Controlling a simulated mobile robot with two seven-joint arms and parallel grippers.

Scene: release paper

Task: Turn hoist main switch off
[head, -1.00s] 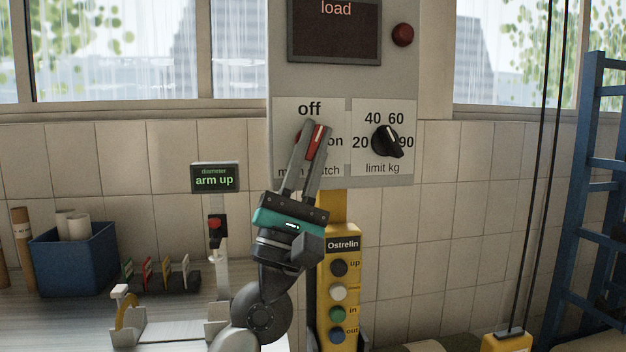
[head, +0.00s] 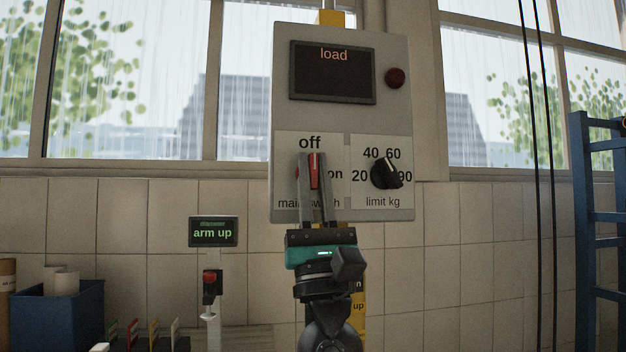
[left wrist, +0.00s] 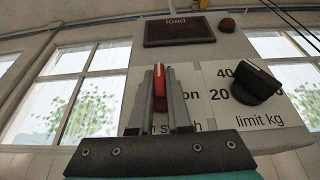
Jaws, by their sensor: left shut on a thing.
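The red main switch handle (head: 315,172) is on the lower left of the grey hoist panel (head: 340,122), with "off" printed above it and "on" to its right. The handle stands upright, pointing at "off". My left gripper (head: 314,160) reaches up from below and is shut on the handle, one finger on each side. In the left wrist view the red handle (left wrist: 160,82) shows between the two fingers (left wrist: 160,90). The handle's base is partly hidden by the fingers. My right gripper is not in view.
The black limit knob (head: 386,173) is just right of the switch. A dark "load" display (head: 333,72) and a red round lamp or button (head: 396,78) are above. A small "arm up" display (head: 213,231) is at lower left. A blue ladder-like frame (head: 585,220) stands at right.

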